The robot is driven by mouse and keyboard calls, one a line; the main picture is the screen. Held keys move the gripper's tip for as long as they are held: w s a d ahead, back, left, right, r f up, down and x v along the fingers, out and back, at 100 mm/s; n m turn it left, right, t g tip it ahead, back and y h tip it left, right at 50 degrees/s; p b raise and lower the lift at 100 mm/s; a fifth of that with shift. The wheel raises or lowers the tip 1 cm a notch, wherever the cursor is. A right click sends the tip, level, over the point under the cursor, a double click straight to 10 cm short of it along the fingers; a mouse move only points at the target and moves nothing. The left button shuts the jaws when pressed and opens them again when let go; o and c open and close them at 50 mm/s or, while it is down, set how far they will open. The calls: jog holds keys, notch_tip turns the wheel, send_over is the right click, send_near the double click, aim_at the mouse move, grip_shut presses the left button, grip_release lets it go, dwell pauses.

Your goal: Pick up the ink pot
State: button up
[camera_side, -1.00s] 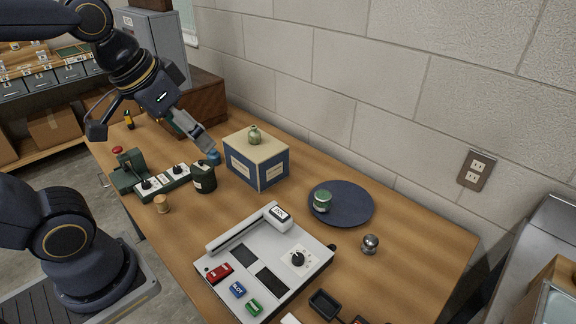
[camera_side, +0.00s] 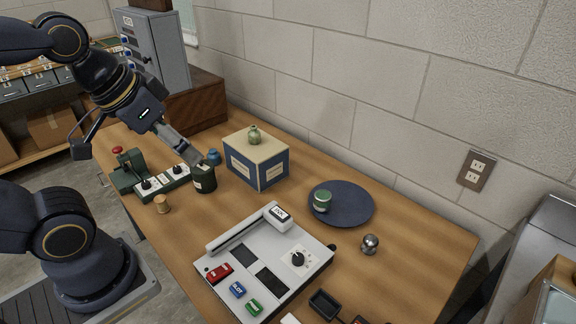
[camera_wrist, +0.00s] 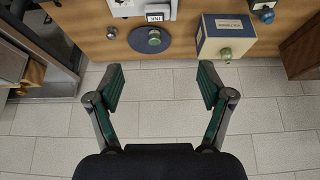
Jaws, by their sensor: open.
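A small green jar (camera_side: 322,202) is on a dark blue plate (camera_side: 352,207). A green bottle (camera_side: 254,136) stands on the box (camera_side: 262,168). My gripper (camera_side: 138,156) is open and empty above the left end of the table; one finger overlaps the dark pot in the picture. The wrist view shows the open gripper (camera_wrist: 162,86) with its fingers wide apart.
A grey device with buttons (camera_side: 285,240) lies at the front. A green device with a red knob (camera_side: 128,170), a switch strip (camera_side: 163,184) and a wooden peg (camera_side: 161,204) are at the left. A metal ball (camera_side: 370,243) is right of it. The wall (camera_side: 400,90) bounds the back.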

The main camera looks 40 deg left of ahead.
jog(key=shift+c, duration=1.2)
